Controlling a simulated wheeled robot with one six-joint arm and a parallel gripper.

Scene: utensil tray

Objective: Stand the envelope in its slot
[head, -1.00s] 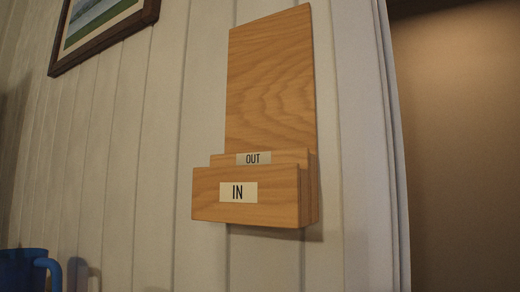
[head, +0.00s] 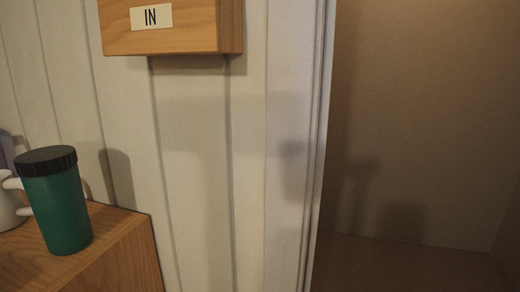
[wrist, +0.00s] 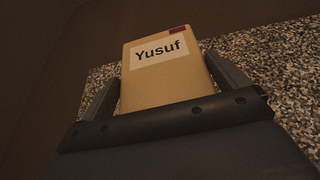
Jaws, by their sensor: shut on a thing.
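My gripper (wrist: 162,92) is shut on a tan envelope (wrist: 160,86) in the wrist view, with one finger along each side of it. The envelope has a white label reading "Yusuf" and a small dark red mark at its top right corner. Its lower part is hidden behind my gripper's body. The wooden wall holder (head: 200,28) shows at the top of the head view, cut off by the frame. Its front carries the label "IN" (head: 151,17). The rest of the holder is out of view. My gripper does not show in the head view.
A green cup with a black lid (head: 58,205) stands on a wooden cabinet (head: 120,250) at lower left, with a white mug (head: 8,205) beside it. A doorway edge (head: 318,150) stands right of the holder. A speckled surface (wrist: 255,75) lies behind the envelope.

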